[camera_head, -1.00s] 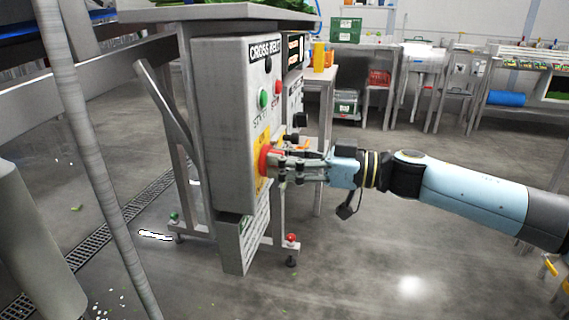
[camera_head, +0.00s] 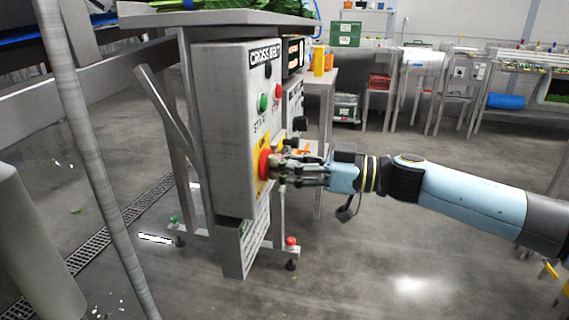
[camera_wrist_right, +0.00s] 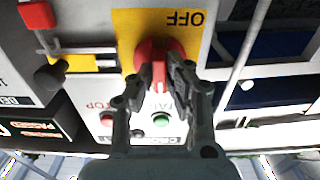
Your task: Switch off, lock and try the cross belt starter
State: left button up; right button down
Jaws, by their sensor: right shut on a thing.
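The grey cross belt starter box (camera_head: 225,130) stands on a post at the left of the head view, labelled CROSS BELT. It carries a green start button (camera_head: 263,102), a red stop button (camera_head: 278,90) and a red rotary handle (camera_head: 264,164) on a yellow plate. My right gripper (camera_head: 275,166) is shut on the red handle. In the right wrist view the handle (camera_wrist_right: 159,50) is between the fingers (camera_wrist_right: 161,75), with OFF on the yellow plate (camera_wrist_right: 185,17) beyond it. The handle is partly hidden by the fingers. My left gripper is not in view.
A second box (camera_head: 295,98) stands close behind the starter, with a black knob. A small table with an orange container (camera_head: 319,60) is behind. A metal post with a red-topped foot (camera_head: 291,241) stands below.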

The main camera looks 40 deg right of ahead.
jog(key=shift+s+a+f+n+p, duration=0.1)
jog(key=shift+n+p, duration=0.05)
jog(key=shift+n, duration=2.75)
jog(key=shift+s+f+n+p, duration=0.1)
jog(key=shift+n, duration=2.8)
jog(key=shift+a+f+n+p, duration=0.1)
jog(key=shift+n+p, duration=0.05)
jog(key=shift+n, duration=2.75)
jog(key=c, duration=1.4)
grip_release()
jog(key=shift+d, duration=0.1)
jog(key=shift+o, duration=0.2)
jog(key=v, duration=1.2)
